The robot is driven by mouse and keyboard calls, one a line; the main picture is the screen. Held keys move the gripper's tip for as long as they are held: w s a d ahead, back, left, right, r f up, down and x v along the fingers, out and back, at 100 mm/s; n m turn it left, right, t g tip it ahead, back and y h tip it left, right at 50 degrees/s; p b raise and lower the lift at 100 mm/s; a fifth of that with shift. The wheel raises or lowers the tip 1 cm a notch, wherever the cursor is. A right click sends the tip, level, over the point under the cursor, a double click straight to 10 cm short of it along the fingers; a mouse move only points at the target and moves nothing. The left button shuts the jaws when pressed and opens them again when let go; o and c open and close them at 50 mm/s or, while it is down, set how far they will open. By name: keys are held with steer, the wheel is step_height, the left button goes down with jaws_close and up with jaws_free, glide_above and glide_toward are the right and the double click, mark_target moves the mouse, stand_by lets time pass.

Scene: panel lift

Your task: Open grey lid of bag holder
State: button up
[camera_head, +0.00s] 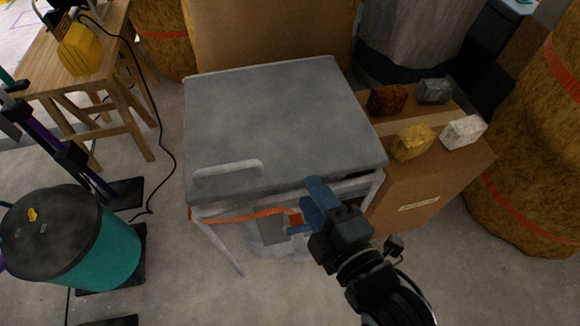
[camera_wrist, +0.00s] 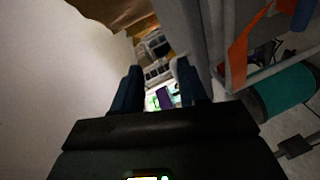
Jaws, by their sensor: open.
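The bag holder's grey lid (camera_head: 275,125) lies flat and closed on its frame in the middle of the head view. A pale raised handle (camera_head: 228,171) sits on the lid near its front left. My gripper (camera_head: 305,217) is at the front right of the bag holder, just below the lid's front edge, with its blue fingers apart. In the wrist view the open fingers of my gripper (camera_wrist: 160,90) hold nothing between them. The holder's frame and an orange strip (camera_wrist: 240,62) show at the right of that view. I cannot tell whether a finger touches the frame.
A cardboard box (camera_head: 435,185) with several small blocks on it stands close on the right. A teal bin (camera_head: 105,250) stands at the lower left, and a wooden stool (camera_head: 105,85) at the upper left. A large straw-coloured roll (camera_head: 545,150) is at far right.

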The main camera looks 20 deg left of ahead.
mark_target(230, 171)
steer(key=shift+w+a+f+n+g+y+b, duration=0.35)
steer(key=shift+a+n, duration=0.35)
steer(key=shift+a, duration=2.15)
steer(key=shift+w+a+f+n+g+y+b, duration=0.25)
steer(key=shift+w+a+f+n+g, duration=0.35)
steer(key=shift+a, duration=2.25)
steer(key=shift+w+a+f+n+g+y+b, duration=0.3)
steer(key=shift+a+n, duration=0.5)
steer(key=shift+a, duration=2.05)
jaws_close()
